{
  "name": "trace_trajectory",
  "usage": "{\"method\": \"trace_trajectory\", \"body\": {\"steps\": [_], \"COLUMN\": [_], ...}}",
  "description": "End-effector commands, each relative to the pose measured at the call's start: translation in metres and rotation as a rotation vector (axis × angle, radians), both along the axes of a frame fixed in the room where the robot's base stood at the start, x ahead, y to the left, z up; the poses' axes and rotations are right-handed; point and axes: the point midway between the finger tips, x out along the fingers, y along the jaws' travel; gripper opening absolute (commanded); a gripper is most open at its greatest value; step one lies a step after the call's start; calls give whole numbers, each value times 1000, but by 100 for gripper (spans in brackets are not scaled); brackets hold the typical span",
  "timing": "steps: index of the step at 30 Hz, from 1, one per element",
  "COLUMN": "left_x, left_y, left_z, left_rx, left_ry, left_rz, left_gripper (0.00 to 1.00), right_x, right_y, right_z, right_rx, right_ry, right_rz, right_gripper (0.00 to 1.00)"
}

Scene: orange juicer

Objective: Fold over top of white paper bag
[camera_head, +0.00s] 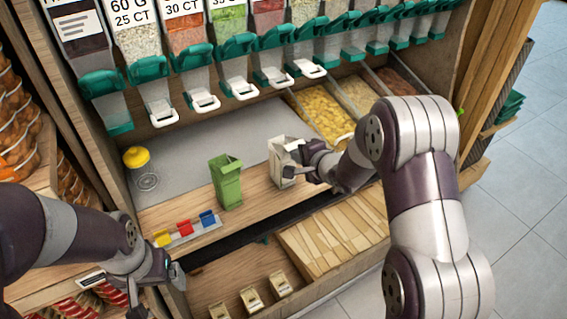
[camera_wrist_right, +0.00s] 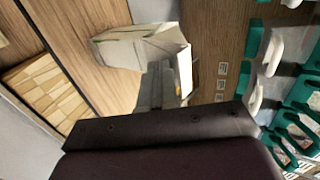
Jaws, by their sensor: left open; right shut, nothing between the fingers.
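The white paper bag (camera_head: 279,163) stands on the wooden counter, right of the green bag. In the right wrist view the white bag (camera_wrist_right: 135,48) shows with a creased upper part, and a pale flap hangs beside my fingers. My right gripper (camera_head: 296,152) is shut and empty at the bag's upper right side; its grey fingers (camera_wrist_right: 157,88) lie against or very close to the bag, and I cannot tell if they touch. My left gripper (camera_head: 150,295) is open and empty at the lower left, away from the bag.
A green bag (camera_head: 226,182) stands to the left. Colored clips (camera_head: 185,228) lie on a strip at the counter's front. A yellow-lidded jar (camera_head: 138,160) stands at the back left. Dispensers (camera_head: 235,75) hang above. A tray of flat paper bags (camera_head: 335,235) is below in front.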

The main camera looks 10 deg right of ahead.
Motion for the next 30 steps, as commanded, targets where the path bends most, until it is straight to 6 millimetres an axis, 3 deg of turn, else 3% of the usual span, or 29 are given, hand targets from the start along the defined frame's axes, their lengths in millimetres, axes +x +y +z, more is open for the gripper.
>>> {"method": "trace_trajectory", "body": {"steps": [30], "left_x": [0], "left_y": [0], "left_z": [18], "left_rx": [0], "left_ry": [0], "left_rz": [0], "left_gripper": [90], "right_x": [39], "right_y": [14], "right_z": [0], "right_rx": [0], "right_ry": [1], "right_rz": [0], "right_gripper": [0]}}
